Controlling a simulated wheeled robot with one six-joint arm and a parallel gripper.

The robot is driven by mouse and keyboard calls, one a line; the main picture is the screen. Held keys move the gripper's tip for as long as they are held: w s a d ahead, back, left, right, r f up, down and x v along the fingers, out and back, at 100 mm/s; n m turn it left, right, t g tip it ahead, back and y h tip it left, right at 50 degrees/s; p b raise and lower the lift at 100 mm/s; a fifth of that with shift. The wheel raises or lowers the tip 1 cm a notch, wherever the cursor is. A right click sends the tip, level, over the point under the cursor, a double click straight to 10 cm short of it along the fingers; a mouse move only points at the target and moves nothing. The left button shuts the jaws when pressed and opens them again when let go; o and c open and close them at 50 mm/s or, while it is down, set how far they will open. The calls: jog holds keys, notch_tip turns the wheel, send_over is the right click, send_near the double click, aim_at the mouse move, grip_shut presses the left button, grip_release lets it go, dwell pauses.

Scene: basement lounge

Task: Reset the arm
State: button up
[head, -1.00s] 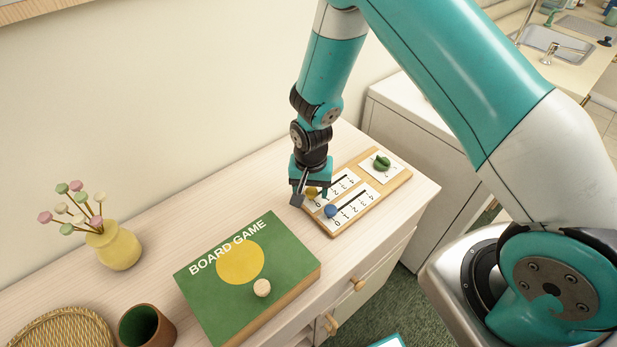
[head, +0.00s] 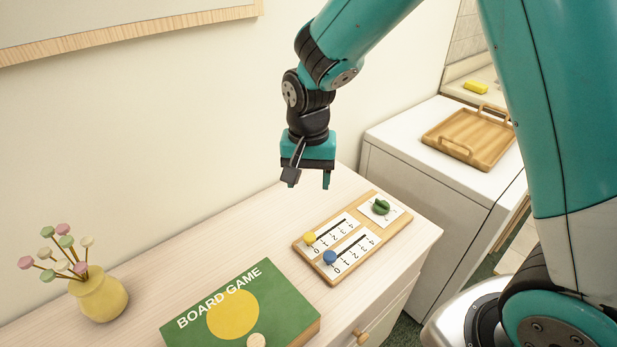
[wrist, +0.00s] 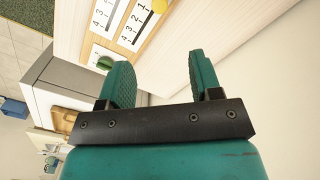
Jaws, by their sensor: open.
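My gripper (head: 308,180) is open and empty in the head view, raised above the back of the wooden cabinet top. In the wrist view my gripper (wrist: 158,75) shows two teal fingers spread apart with nothing between them. A wooden control board (head: 336,277) lies on the cabinet below and to the right of my gripper, apart from it. It carries a yellow slider knob (head: 310,238), a blue slider knob (head: 330,257) and a green dial knob (head: 381,206). Both slider knobs sit toward the 0 ends of their scales.
A yellow vase (head: 100,298) with colored stems stands at left. A white appliance (head: 400,165) at right holds a wooden tray (head: 470,137). The wall is close behind my gripper.

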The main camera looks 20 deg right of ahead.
dwell(0.4)
jog(key=s+a+r+n+y, duration=0.2)
jog(key=s+r+n, duration=0.4)
jog(key=s, duration=0.5)
jog(key=s+a+r+n+y, duration=0.2)
jog(key=s+r+n, duration=0.4)
jog(key=s, duration=0.4)
jog(key=shift+s+r+n, duration=0.3)
jog(key=shift+s+r, duration=0.1)
jog(key=shift+r, duration=0.25)
jog(key=shift+a, duration=0.1)
